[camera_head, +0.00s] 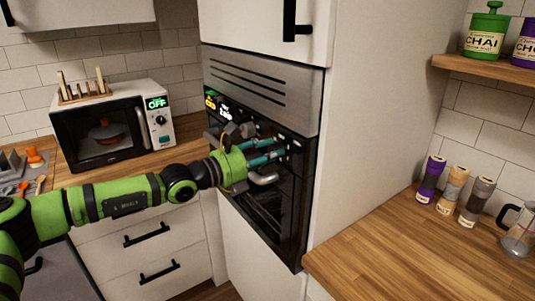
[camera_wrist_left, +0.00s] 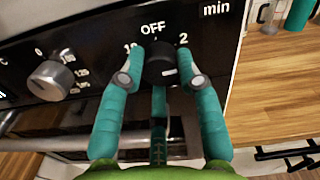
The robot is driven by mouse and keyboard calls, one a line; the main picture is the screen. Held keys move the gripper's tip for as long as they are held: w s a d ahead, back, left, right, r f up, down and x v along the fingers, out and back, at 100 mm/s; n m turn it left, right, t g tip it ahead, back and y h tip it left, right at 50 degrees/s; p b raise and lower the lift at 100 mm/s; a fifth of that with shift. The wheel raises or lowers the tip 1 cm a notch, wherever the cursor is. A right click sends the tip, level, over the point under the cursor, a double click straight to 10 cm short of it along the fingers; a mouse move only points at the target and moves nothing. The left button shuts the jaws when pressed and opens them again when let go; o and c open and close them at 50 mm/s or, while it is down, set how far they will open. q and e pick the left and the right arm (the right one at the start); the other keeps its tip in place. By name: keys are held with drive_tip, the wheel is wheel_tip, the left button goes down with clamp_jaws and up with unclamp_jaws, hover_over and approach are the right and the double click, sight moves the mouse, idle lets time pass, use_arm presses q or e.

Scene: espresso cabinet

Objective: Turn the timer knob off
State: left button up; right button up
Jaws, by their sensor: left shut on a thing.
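The timer knob (camera_wrist_left: 160,64) is a round black knob on the oven's front panel, under the printed word OFF, with numbers to either side. My left gripper (camera_wrist_left: 160,72) has its two teal fingers on either side of the knob, shut on it. In the head view my left gripper (camera_head: 281,149) reaches from the left to the upper front of the built-in oven (camera_head: 263,217). There the fingers hide the timer knob. I cannot tell exactly where the knob points.
A grey temperature knob (camera_wrist_left: 50,80) sits left of the timer knob. An oven handle (camera_head: 263,179) is just below my gripper. A microwave (camera_head: 103,135) stands on the left counter. The right counter (camera_head: 385,250) has free room in front of several jars.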

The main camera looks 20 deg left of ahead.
use_arm(q)
drive_tip(key=n, duration=1.6)
drive_tip(key=shift+d+f+n, duration=0.15)
drive_tip(key=shift+n, duration=0.25)
idle(0.3)
drive_tip(key=o, duration=1.1)
drive_tip(key=shift+o, duration=0.2)
